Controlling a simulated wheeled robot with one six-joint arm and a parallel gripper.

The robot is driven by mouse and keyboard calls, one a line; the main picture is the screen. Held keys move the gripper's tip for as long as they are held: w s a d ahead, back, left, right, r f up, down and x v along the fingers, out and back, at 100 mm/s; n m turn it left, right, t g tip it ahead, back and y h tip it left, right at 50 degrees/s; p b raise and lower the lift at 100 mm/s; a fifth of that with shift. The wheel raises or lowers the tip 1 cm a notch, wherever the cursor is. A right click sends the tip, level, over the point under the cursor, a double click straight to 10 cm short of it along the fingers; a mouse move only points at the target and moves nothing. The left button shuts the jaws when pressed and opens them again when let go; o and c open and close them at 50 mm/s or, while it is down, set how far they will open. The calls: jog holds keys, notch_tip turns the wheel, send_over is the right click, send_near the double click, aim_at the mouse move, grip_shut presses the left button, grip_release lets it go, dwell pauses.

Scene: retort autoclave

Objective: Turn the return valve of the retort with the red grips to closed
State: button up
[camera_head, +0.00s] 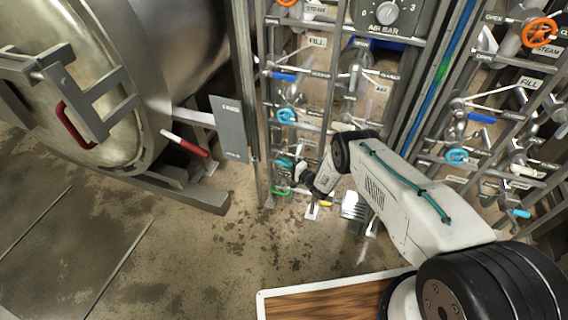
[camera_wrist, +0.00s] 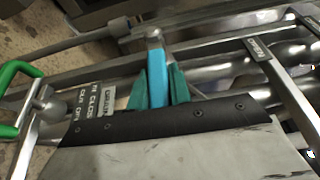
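The retort with the red grips (camera_head: 75,125) stands at the left in the head view, with a valve rack beside it. My gripper (camera_head: 288,164) reaches to the low part of this rack. In the wrist view, my gripper (camera_wrist: 158,90) has its teal fingers on both sides of a blue lever handle (camera_wrist: 157,80), seemingly touching it. The lever runs up from between the fingers to a metal stem. A small label plate (camera_wrist: 98,103) sits left of the fingers; its words are too blurred to read surely. The lever's valve body is partly hidden.
A green handle (camera_wrist: 14,90) is close left of my gripper in the wrist view. Metal pipes and rack bars surround the lever. Another valve rack with an orange handwheel (camera_head: 539,33) stands at the right. The floor before the retort is clear.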

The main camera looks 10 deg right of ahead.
jog(key=o, duration=0.4)
jog(key=shift+d, duration=0.1)
jog(key=shift+v, duration=3.85)
jog(key=shift+s, duration=0.1)
